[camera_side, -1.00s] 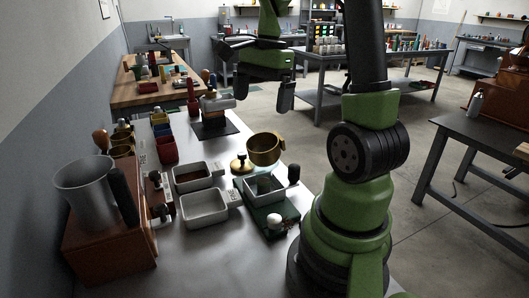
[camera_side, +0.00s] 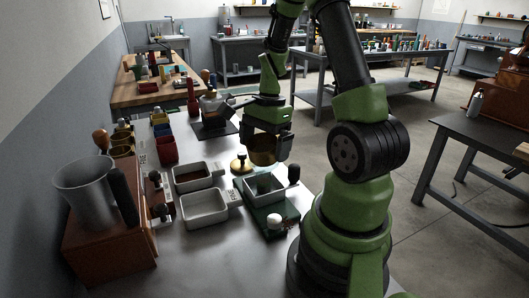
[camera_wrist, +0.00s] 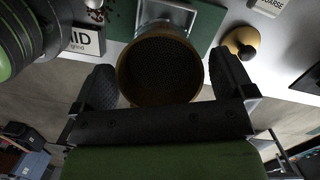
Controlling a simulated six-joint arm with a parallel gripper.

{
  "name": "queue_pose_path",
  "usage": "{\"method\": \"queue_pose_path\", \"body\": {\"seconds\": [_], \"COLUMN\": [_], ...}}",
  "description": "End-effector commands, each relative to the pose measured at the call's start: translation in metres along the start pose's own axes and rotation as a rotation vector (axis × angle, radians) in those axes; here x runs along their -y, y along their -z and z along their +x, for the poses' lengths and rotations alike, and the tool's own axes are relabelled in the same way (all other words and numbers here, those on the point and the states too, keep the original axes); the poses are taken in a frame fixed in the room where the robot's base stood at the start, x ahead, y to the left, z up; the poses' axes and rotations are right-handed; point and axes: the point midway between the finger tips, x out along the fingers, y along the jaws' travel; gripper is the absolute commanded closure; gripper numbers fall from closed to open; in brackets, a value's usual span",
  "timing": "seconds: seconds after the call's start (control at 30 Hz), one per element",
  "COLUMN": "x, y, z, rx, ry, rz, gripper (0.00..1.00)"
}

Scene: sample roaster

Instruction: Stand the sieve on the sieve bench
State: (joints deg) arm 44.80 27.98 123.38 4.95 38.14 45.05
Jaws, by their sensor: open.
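The sieve (camera_side: 263,154) is a brass-coloured round cup with a dark mesh bottom. In the side view it stands above a white tray (camera_side: 250,194) on a green board (camera_side: 273,222); what bears it is hard to see. My gripper (camera_side: 267,150) is lowered over it, open. In the wrist view the sieve (camera_wrist: 160,68) lies between my two dark fingers, the left finger (camera_wrist: 96,90) near its left side and the right finger (camera_wrist: 229,76) near its right. I cannot tell whether either touches it. I cannot say surely which thing is the sieve bench; the green board may be it.
A brass weight-like piece with a black knob (camera_side: 241,165) stands left of the sieve. Two white trays, one with brown contents (camera_side: 193,178) and one empty-looking (camera_side: 205,207), stand left of the green board. A grey metal jug (camera_side: 85,190) is further left.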

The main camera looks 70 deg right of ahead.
Motion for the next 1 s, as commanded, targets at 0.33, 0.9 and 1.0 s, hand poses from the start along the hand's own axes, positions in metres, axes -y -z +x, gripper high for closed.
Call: {"method": "queue_pose_path", "body": {"seconds": [0.33,0.9,1.0], "x": [0.000,0.002,0.001], "y": [0.000,-0.005,-0.008], "z": [0.001,-0.034,-0.055], "rx": [-0.001,-0.004,-0.004], "ry": [0.001,0.010,0.010], "rz": [-0.001,-0.003,-0.002], "gripper": [0.30,0.50,0.50]}}
